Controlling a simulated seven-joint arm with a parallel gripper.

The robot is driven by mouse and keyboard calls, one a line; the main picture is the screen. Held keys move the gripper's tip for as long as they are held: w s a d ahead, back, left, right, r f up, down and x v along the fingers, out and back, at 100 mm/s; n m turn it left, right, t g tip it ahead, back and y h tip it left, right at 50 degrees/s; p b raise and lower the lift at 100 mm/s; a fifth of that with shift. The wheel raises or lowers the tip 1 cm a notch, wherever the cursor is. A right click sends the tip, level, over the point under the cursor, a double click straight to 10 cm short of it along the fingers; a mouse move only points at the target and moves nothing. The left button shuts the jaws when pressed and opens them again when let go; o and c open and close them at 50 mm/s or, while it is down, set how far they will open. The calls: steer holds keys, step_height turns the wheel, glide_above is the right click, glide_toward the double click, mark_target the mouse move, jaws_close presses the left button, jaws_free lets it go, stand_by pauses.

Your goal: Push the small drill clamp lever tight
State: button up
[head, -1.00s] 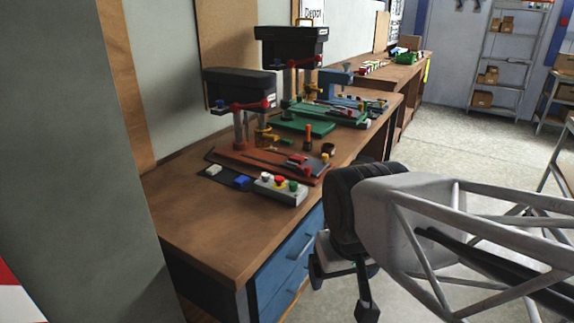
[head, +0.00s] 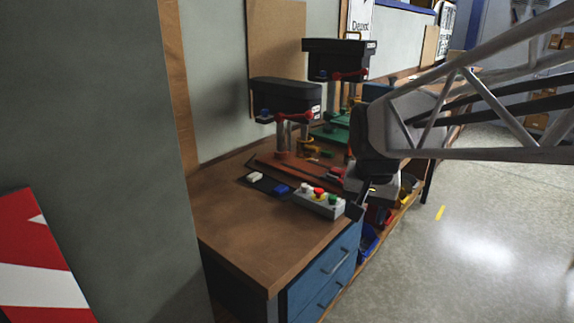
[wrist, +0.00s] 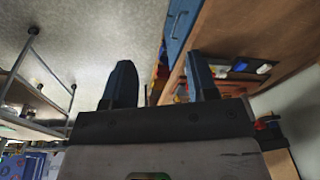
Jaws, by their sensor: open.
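The small drill (head: 287,98) stands on the near bench, with a black head, a metal column, red parts and a red-brown base (head: 285,165). A yellow-orange fitting (head: 308,146) sits by its column. I cannot tell which part is the clamp lever. My gripper (head: 368,208) is open and empty at the bench's front edge, right of the button box and apart from the drill. In the wrist view my gripper (wrist: 160,68) shows two separated dark fingers, with the bench to their right. Part of the drill's base is hidden behind my gripper.
A grey box (head: 319,201) with coloured buttons sits before the drill. A larger drill (head: 340,60) with a green base stands behind. The bench top (head: 240,225) is bare at the near end. Blue drawers (head: 325,270) are below. A grey pillar (head: 95,120) is at left.

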steer(key=w+d+f+m, duration=0.4)
steer(key=w, duration=1.1)
steer(key=w+d+f+m+g, duration=0.1)
steer(key=w+d+f+m, duration=0.3)
steer(key=w, duration=1.1)
steer(key=w+d+f+m+g, duration=0.1)
steer(key=w+d+f+m, duration=0.3)
steer(key=w, duration=1.1)
steer(key=shift+w+f+m, duration=0.3)
steer(key=shift+w+m, duration=0.05)
steer(key=shift+m, duration=0.25)
steer(key=shift+w+d+f, duration=0.1)
steer(key=shift+w+f, duration=0.15)
steer(key=shift+w, duration=0.15)
steer(key=shift+f, duration=3.9)
steer(key=shift+c, duration=0.5)
